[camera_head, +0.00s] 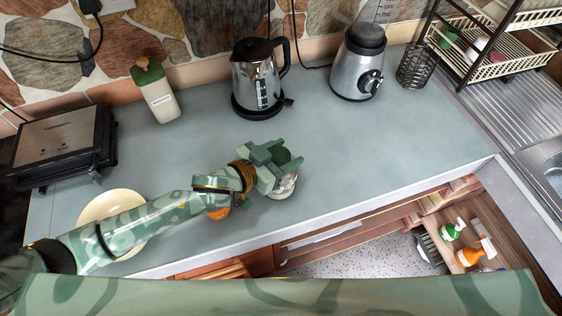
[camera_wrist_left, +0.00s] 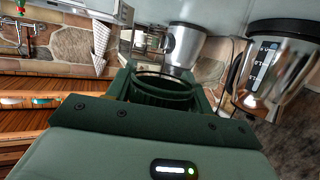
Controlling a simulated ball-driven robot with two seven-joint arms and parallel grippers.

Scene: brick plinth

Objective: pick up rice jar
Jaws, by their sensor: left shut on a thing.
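The rice jar (camera_head: 284,187) is a small glass jar with pale contents and a dark green lid. It stands near the front edge of the counter, mostly hidden under my left gripper in the head view. My left gripper (camera_head: 277,160) is over the jar's top, shut on the jar. In the left wrist view the round dark green lid (camera_wrist_left: 160,88) sits between the fingers. I cannot tell whether the jar's base touches the counter. My right gripper is not in view.
A kettle (camera_head: 258,82) and a blender (camera_head: 358,65) stand behind. A plate (camera_head: 95,210) and an orange item (camera_head: 219,213) lie partly under my arm. An open drawer (camera_head: 472,238) is front right. Counter right of the jar is clear.

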